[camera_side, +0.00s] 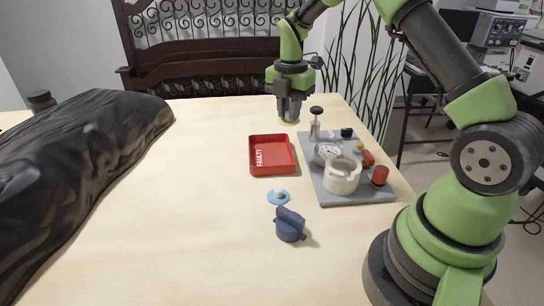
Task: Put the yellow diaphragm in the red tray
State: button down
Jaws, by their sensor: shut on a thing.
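The yellow diaphragm (289,122) shows as a thin yellow edge below my gripper's fingertips, at the far side of the table. My gripper (289,113) points straight down and is shut on the diaphragm. The fingers hide most of it. I cannot tell whether it touches the table or hangs just above it. The red tray (286,171), lettered "FAULTY", lies flat nearer the camera and a little left of my gripper. The tray looks empty.
A grey board (326,198) right of the tray holds a white cup-shaped part (342,177), a gauge (327,152), a black-knobbed plunger (316,120) and red parts. A blue disc (279,197) and a dark blue valve (290,225) lie nearer. Black cloth (70,165) covers the left; mid-table is clear.

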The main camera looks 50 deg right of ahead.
jog(key=shift+w+a+f, duration=0.15)
jog(key=shift+w+a, duration=0.1)
jog(key=shift+w, duration=0.3)
jog(key=shift+w+a+f, duration=0.15)
jog(key=shift+w+a, duration=0.1)
jog(key=shift+w, duration=0.3)
send_over(276, 163)
notch_tip(276, 163, down, 10)
jog(key=shift+f, duration=0.35)
jog(key=shift+f, duration=0.25)
jog(key=c, duration=1.1)
grip_release()
